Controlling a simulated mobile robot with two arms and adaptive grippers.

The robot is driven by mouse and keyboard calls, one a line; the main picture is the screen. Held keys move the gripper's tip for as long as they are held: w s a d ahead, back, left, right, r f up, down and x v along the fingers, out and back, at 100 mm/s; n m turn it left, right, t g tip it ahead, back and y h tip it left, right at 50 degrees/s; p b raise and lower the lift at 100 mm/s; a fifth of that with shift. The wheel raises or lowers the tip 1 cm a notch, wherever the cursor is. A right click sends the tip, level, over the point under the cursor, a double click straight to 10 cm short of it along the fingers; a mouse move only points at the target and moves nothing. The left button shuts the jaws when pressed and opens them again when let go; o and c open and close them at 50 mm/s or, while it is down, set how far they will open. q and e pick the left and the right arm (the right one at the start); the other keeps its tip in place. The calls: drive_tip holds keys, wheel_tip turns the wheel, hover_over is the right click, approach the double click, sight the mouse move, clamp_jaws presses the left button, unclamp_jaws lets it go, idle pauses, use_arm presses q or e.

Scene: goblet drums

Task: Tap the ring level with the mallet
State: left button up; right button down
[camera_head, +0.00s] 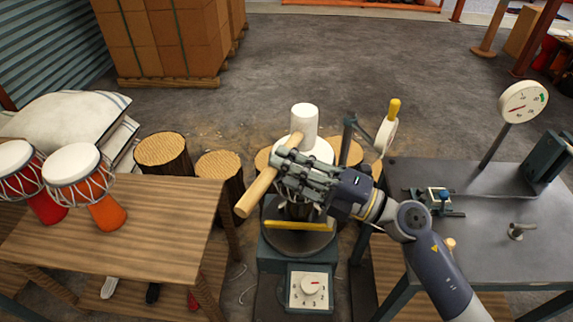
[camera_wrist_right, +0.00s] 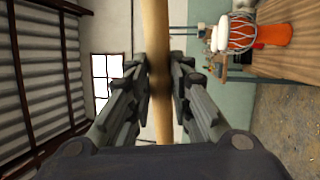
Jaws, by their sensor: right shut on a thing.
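The mallet has a white cylindrical head (camera_head: 304,120) and a pale wooden handle (camera_head: 256,193). My right gripper (camera_head: 284,164) is shut on the handle below the head. In the right wrist view the handle (camera_wrist_right: 156,112) runs upright between the two fingers (camera_wrist_right: 160,75). Under the mallet and gripper stands a drum with a white top (camera_head: 318,150), on a dark round stand (camera_head: 300,243). The gripper covers most of the drum; its ring and whether that lies level cannot be made out. I cannot tell whether the mallet head touches the drum. My left gripper is not in view.
A dial box (camera_head: 310,288) fronts the stand, with a yellow bar (camera_head: 300,225) above it. A wooden table (camera_head: 150,215) at left holds orange drums (camera_head: 105,213). A metal bench (camera_head: 480,250) at right carries a round gauge (camera_head: 523,102). Log stools (camera_head: 163,152) stand behind.

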idle(0.5)
wheel_tip(320, 180, down, 8)
drive_tip(key=b, duration=0.6)
wheel_tip(320, 180, up, 8)
drive_tip(key=p, duration=0.8)
drive_tip(key=shift+r, duration=0.1)
wheel_tip(320, 180, up, 4)
drive_tip(key=p, duration=0.4)
idle(0.3)
